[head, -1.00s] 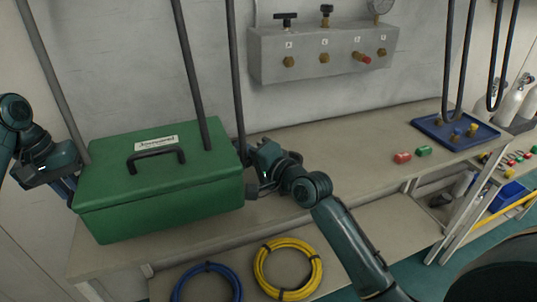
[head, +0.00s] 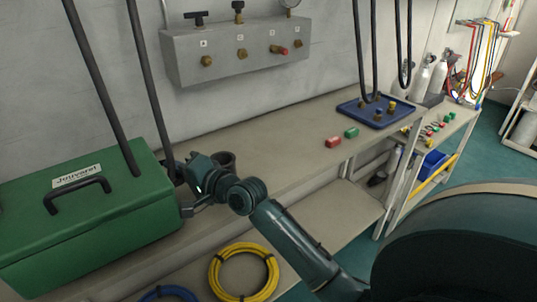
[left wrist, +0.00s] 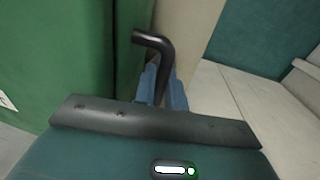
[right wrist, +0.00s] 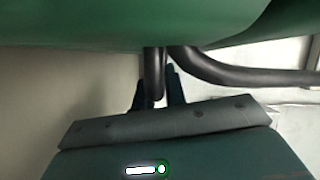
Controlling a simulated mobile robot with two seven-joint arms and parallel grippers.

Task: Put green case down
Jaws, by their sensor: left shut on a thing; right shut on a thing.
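The green case (head: 95,222), with a black top handle (head: 76,194) and a white label, is at the left of the head view, cut off by the picture edge. My right gripper (head: 186,197) is at its right side. In the right wrist view the right fingers (right wrist: 161,92) are shut on a black side handle (right wrist: 154,70) below the green wall. In the left wrist view my left fingers (left wrist: 163,88) are shut on another black bent handle (left wrist: 158,48) beside the green wall (left wrist: 65,50). Whether the case's underside touches the bench is hidden.
A yellow coil (head: 243,270) lies on the lower shelf.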

